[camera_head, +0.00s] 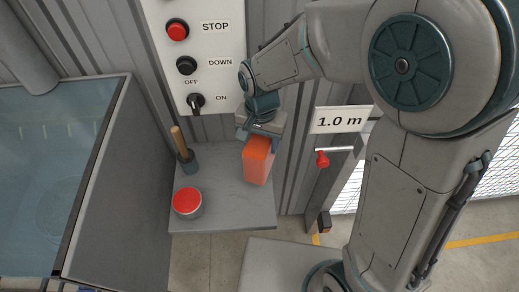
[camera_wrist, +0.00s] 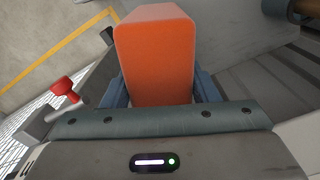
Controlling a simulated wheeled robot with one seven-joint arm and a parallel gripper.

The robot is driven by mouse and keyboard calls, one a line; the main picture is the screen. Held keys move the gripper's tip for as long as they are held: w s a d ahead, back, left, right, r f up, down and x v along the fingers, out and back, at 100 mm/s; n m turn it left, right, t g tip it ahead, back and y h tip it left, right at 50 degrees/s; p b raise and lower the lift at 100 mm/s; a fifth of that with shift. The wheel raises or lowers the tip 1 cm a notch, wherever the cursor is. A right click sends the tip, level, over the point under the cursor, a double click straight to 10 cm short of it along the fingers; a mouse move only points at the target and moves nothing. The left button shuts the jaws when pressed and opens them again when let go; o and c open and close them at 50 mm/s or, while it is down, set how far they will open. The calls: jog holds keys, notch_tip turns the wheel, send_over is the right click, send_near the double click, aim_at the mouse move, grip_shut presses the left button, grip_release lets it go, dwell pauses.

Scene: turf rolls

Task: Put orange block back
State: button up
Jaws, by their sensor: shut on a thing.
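The orange block (camera_head: 257,165) is upright at the right side of a small grey shelf (camera_head: 222,218) in the head view. My gripper (camera_head: 258,140) comes down from above and is shut on the block's upper part. In the wrist view the orange block (camera_wrist: 157,58) stands between the two blue-grey fingers of my gripper (camera_wrist: 160,92). I cannot tell whether the block's bottom touches the shelf or hangs just above it.
A red-topped tin (camera_head: 187,203) and a dark pot with a wooden-handled tool (camera_head: 184,150) stand on the shelf's left. A control panel (camera_head: 195,55) is behind. A red-knobbed lever (camera_head: 322,158) is right of the block. A water tank (camera_head: 110,150) is at left.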

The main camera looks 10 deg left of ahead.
jog(key=shift+s+a+f, duration=0.15)
jog(key=shift+a+f, duration=0.05)
jog(key=shift+f, duration=1.95)
jog(key=shift+f, duration=0.15)
jog(key=o, duration=1.4)
jog(key=shift+o, duration=0.2)
notch_tip(320, 180, up, 12)
jog(key=shift+r, duration=0.15)
